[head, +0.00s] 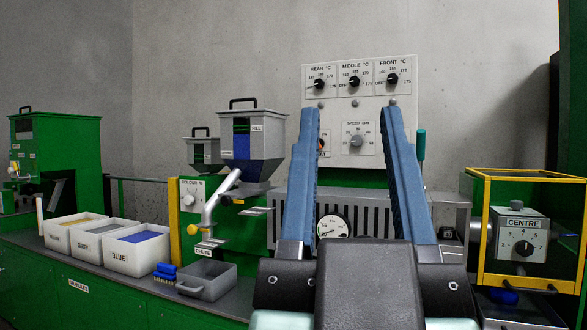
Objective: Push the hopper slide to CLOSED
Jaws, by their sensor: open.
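The grey hopper (267,147) with a black handle and a blue front window stands left of centre in the head view. Under it, a small flat plate (257,211) juts out beside a yellow tip (238,202); this looks like the slide, but I cannot read its label or tell its position. My gripper (349,111) is open and empty, its two blue fingers pointing up and away in front of the control panel. It is right of the hopper and apart from it. The left finger hides part of the machine right of the hopper.
A bent metal chute pipe (218,200) runs down from the hopper above a grey tray (208,280). Bins of granules, including a blue one (138,248), and a blue brush (165,270) stand left. A yellow-framed guard (482,235) is at right. The dial panel (335,145) stands behind my fingers.

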